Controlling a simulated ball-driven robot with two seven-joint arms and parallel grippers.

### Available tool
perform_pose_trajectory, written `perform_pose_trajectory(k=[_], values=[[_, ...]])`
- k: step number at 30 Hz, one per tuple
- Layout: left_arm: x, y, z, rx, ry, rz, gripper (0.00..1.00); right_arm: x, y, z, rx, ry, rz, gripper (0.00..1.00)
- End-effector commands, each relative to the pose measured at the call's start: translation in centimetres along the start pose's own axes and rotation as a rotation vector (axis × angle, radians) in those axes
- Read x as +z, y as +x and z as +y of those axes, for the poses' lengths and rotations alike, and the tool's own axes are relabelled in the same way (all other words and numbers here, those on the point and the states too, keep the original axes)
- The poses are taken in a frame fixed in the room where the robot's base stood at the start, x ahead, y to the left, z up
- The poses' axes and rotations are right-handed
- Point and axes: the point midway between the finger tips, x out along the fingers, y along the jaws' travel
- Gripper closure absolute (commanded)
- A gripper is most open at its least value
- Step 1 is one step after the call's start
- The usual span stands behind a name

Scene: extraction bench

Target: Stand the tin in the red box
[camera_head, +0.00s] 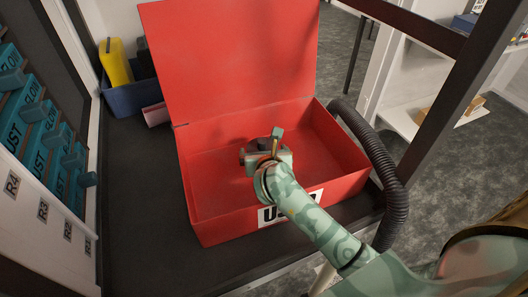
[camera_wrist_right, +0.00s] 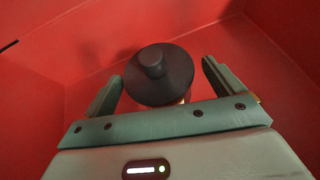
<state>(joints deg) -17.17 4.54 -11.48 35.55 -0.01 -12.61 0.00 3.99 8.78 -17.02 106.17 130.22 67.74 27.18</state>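The tin (camera_wrist_right: 160,80) shows in the right wrist view as a dark round lid with a knob, with a little of its lighter side below. It is between the two fingers of my right gripper (camera_wrist_right: 162,72). The fingers are spread, with a gap on each side of the lid. The red box (camera_head: 215,215) stands open on the dark bench, lid raised at the back. In the head view my right gripper (camera_head: 266,155) reaches down inside the box and mostly hides the tin. I cannot tell whether the tin's base touches the floor. My left gripper is not in view.
A black ribbed hose (camera_head: 385,165) curves around the box's right side. A blue bin (camera_head: 130,98) with a yellow container (camera_head: 115,62) stands at the back left. Teal labelled items (camera_head: 38,125) line the left wall. A dark frame post (camera_head: 455,90) rises at right.

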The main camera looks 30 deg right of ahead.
Motion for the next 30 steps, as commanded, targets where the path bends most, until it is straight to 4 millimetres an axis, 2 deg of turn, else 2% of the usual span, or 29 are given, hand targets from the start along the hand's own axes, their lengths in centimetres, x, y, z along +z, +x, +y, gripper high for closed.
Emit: perform_pose_trajectory(k=[1, 4, 7, 10, 11, 21, 25, 30], values=[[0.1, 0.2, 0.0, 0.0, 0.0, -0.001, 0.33, -1.6, 0.2, -0.1, -0.003, -0.014, 0.025, 0.06], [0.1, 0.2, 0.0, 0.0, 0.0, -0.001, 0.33, -1.6, 0.2, 0.0, -0.003, -0.014, 0.025, 0.06], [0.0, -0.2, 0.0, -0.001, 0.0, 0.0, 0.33, -1.2, 0.0, 0.0, -0.002, -0.015, 0.025, 0.06], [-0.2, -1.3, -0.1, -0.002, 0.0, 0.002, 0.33, 0.1, -0.7, 0.0, -0.002, -0.014, 0.024, 0.06], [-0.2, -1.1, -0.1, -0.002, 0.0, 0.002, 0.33, -0.3, -1.3, 0.0, -0.001, -0.014, 0.026, 0.06], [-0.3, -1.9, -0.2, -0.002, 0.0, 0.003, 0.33, 0.2, -9.4, 0.0, -0.001, -0.008, 0.018, 0.06], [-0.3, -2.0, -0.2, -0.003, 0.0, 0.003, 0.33, 0.2, -11.4, 0.1, -0.001, -0.008, 0.017, 0.06], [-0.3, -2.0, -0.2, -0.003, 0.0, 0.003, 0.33, 0.3, -12.4, 0.0, -0.002, -0.007, 0.015, 0.06]])
